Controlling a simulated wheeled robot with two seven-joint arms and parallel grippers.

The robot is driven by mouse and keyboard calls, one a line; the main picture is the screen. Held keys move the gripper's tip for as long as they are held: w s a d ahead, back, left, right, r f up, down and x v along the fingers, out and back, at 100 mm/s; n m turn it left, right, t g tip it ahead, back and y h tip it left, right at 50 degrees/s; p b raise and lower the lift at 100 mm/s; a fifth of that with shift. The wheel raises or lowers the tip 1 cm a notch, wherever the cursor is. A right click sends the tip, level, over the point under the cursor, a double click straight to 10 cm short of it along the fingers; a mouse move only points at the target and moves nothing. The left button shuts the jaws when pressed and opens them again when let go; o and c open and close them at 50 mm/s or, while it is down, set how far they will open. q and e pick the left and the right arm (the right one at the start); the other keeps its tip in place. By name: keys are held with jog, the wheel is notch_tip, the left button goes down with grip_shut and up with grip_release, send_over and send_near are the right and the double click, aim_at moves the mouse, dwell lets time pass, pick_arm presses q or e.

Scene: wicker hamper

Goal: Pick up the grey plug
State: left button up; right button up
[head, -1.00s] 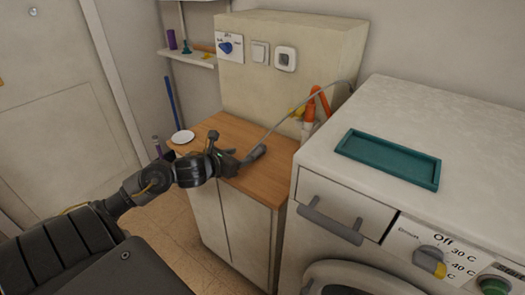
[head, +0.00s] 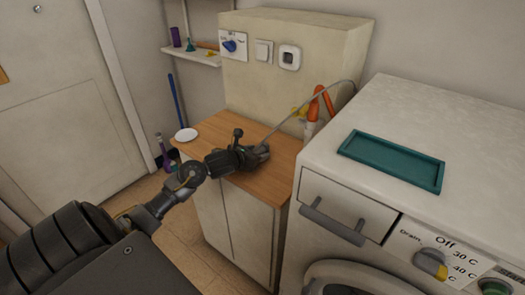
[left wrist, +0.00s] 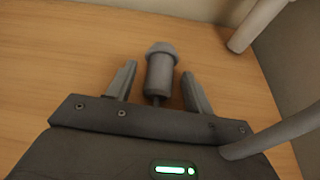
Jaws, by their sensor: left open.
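The grey plug (left wrist: 160,70) lies on the wooden cabinet top in the left wrist view. My left gripper (left wrist: 158,85) is open, with one finger on each side of the plug and a gap showing on both sides. In the head view my left gripper (head: 262,153) is over the wooden top and mostly hides the plug. A grey cable (head: 300,108) runs from near the gripper up to the right, towards the wall. My right gripper is not in view.
The wooden cabinet top (head: 215,128) holds a white round dish (head: 186,135) at its left. The white washing machine (head: 400,110) with a teal tray (head: 392,160) is on the right. A socket box (head: 289,57) is above.

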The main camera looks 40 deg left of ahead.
pick_arm(q)
jog(key=shift+c, duration=0.2)
jog(key=c, duration=1)
jog(key=shift+r, duration=0.45)
notch_tip(320, 180, up, 3)
jog(key=shift+s+a, duration=0.15)
jog(key=s+r, duration=0.3)
jog(key=s, duration=0.1)
jog(key=s+a+r, duration=0.1)
jog(key=s+r, duration=0.2)
jog(key=s, duration=0.2)
jog(key=s+r, duration=0.3)
jog(key=s, duration=0.1)
jog(key=shift+s+a+p, duration=0.3)
jog(key=shift+a, duration=0.1)
